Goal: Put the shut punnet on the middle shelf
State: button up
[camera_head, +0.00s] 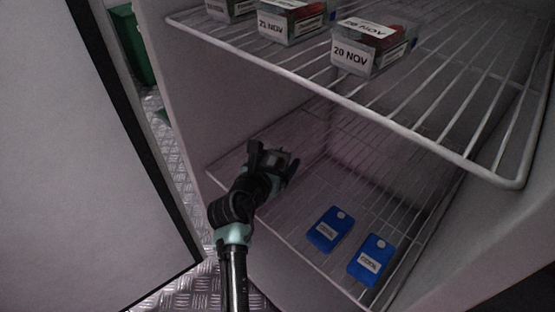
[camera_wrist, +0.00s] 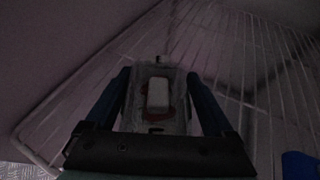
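My gripper (camera_head: 278,168) is inside the cabinet, over the left part of the lower visible wire shelf (camera_head: 318,150). In the wrist view its two blue fingers (camera_wrist: 160,88) stand along both sides of a clear punnet (camera_wrist: 178,114) and appear shut on it. The punnet has a white label on top and something reddish inside; its lid looks down. In the head view the punnet is mostly lost in the dark shape of my gripper. I cannot tell whether its base touches the wires.
Two blue cool packs (camera_head: 329,230) (camera_head: 371,261) lie on the lower visible shelf at the front right. Punnets labelled 20 NOV (camera_head: 351,55) and 21 NOV (camera_head: 271,26), and another, stand on the shelf above (camera_head: 440,105). A white panel (camera_head: 80,160) is at left. The lower shelf's back is clear.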

jog(key=shift+o, duration=0.6)
jog(key=shift+s+a+r+p, duration=0.15)
jog(key=shift+s+r+p, duration=0.15)
jog(key=shift+r, duration=0.1)
jog(key=p+v, duration=0.5)
jog(key=v, duration=0.5)
jog(key=shift+s+p, duration=0.2)
jog(key=shift+p, duration=0.15)
jog(key=shift+s+a+r, duration=0.15)
jog(key=shift+s+a, duration=0.05)
jog(key=shift+s, duration=0.2)
